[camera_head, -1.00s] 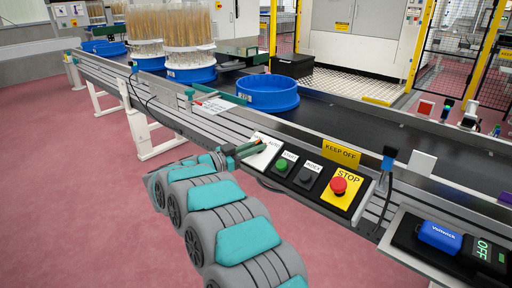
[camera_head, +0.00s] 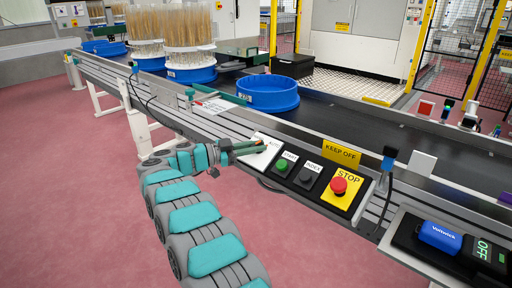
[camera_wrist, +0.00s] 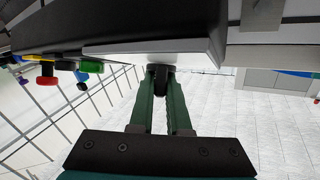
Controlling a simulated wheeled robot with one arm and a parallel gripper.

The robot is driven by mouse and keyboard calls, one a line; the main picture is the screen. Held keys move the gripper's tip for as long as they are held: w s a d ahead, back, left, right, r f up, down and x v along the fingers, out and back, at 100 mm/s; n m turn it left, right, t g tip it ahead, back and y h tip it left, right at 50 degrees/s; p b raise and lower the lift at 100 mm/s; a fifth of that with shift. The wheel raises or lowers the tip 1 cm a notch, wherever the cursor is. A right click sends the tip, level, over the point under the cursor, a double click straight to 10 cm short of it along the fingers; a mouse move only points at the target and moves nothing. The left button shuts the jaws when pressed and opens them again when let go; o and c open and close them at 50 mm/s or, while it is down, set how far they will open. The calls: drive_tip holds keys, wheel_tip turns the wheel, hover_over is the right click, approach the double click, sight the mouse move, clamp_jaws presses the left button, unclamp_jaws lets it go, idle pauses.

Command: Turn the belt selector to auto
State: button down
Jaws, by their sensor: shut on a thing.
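The belt selector's white panel (camera_head: 262,155), with the word AUTO on it, sits on the conveyor's front rail, left of the START button. My gripper (camera_head: 258,148) reaches it from the left, and its green fingers cover the selector knob in the head view. In the wrist view the panel (camera_wrist: 150,50) is seen edge-on, and the black selector knob (camera_wrist: 160,75) sits between the tips of my gripper (camera_wrist: 160,80). The fingers are shut on the knob. Which mark the knob points at cannot be told.
Right of the selector are a green START button (camera_head: 282,164), a dark INDEX button (camera_head: 307,174) and a red STOP button (camera_head: 338,185). A blue tub (camera_head: 267,95) stands on the belt behind. A yellow KEEP OFF sign (camera_head: 341,153) stands above the buttons.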

drive_tip(key=shift+r, duration=0.1)
drive_tip(key=c, duration=0.9)
unclamp_jaws()
drive_tip(key=shift+b+v, duration=0.35)
drive_tip(key=shift+v, duration=3.55)
